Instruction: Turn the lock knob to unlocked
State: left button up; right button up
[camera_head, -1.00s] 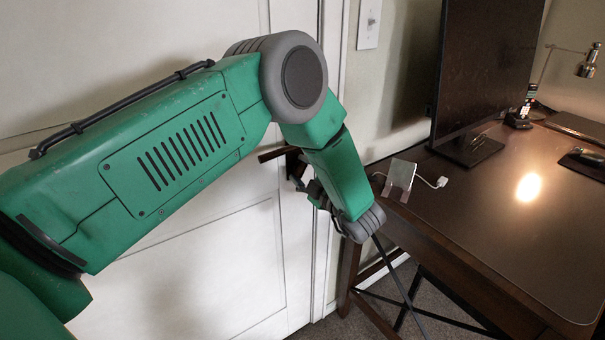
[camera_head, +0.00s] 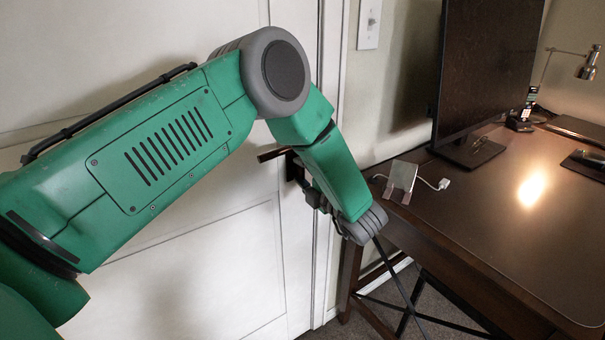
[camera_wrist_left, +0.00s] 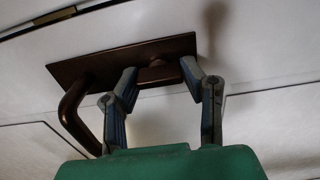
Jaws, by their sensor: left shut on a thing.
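The lock knob (camera_wrist_left: 157,75) is a dark brown piece on the lock plate (camera_wrist_left: 95,66) in the left wrist view. My left gripper (camera_wrist_left: 158,69) is shut on it, with one finger on each side. The fingers hide its ends, and I cannot read its lock position. The door handle (camera_wrist_left: 75,112) bends out from the same plate, left of the fingers. In the head view the handle (camera_head: 271,153) shows left of my forearm. There my left gripper (camera_head: 308,186) is at the door, largely hidden behind my forearm. My right gripper is in neither view.
The white door (camera_head: 225,265) fills the left side behind my arm. A dark desk (camera_head: 470,235) stands close on the right, bearing a monitor (camera_head: 488,70), a small stand (camera_head: 402,177) and a lamp (camera_head: 588,65). A light switch (camera_head: 369,22) is on the wall.

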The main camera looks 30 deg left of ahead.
pick_arm(q)
jog(key=shift+f, duration=0.2)
jog(key=o, duration=1.1)
jog(key=shift+o, duration=0.2)
jog(key=shift+r, duration=0.1)
jog(key=v, duration=1.2)
jog(key=shift+w, duration=0.15)
